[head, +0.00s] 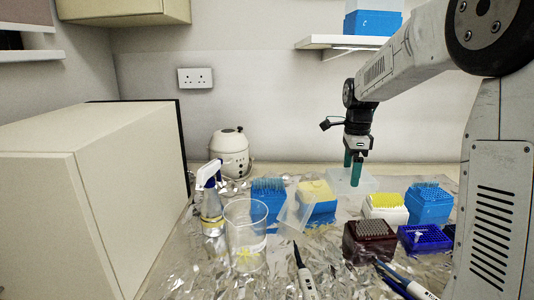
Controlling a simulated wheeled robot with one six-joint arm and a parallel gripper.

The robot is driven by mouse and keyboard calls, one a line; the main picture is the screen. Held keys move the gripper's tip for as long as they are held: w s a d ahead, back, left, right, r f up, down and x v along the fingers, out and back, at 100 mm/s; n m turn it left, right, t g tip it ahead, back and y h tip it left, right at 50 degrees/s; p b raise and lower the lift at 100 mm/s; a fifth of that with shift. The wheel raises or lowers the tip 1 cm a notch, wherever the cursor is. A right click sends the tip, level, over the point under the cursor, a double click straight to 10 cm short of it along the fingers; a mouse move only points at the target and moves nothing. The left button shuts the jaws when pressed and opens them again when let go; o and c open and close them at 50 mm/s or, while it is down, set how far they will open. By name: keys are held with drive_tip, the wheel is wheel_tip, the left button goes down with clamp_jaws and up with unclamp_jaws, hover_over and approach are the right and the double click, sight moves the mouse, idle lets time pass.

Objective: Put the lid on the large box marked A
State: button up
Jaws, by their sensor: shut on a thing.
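My gripper (353,171) hangs with teal fingers pointing down near the back of the bench. It is shut on a clear, translucent lid (340,183), which sits around and below the fingertips. I cannot tell whether the lid touches the bench. Blue tip boxes stand at the left (268,192) and at the right (428,204). Another blue box (318,210) has a yellow top, with clear plastic beside its left side. A white box (385,212) holds yellow tips, and a dark red box (368,243) stands in front. No letter A is readable on any box.
A glass beaker (245,240) and a spray bottle (211,210) stand at the left. A pipette (304,275), pens (405,284) and a dark blue rack (420,238) lie in front. A white round device (230,153) is at the back. Crumpled foil covers the bench.

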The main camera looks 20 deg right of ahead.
drive_tip(key=w+a, duration=1.7)
drive_tip(key=a, duration=0.2)
drive_tip(key=shift+s+a+f, duration=0.1)
drive_tip(key=shift+a+f, duration=0.05)
drive_tip(key=shift+f, duration=1.75)
drive_tip(key=shift+f, duration=0.6)
drive_tip(key=shift+f, duration=0.6)
drive_tip(key=shift+f, duration=0.15)
drive_tip(key=shift+f, duration=0.3)
drive_tip(key=shift+f, duration=0.1)
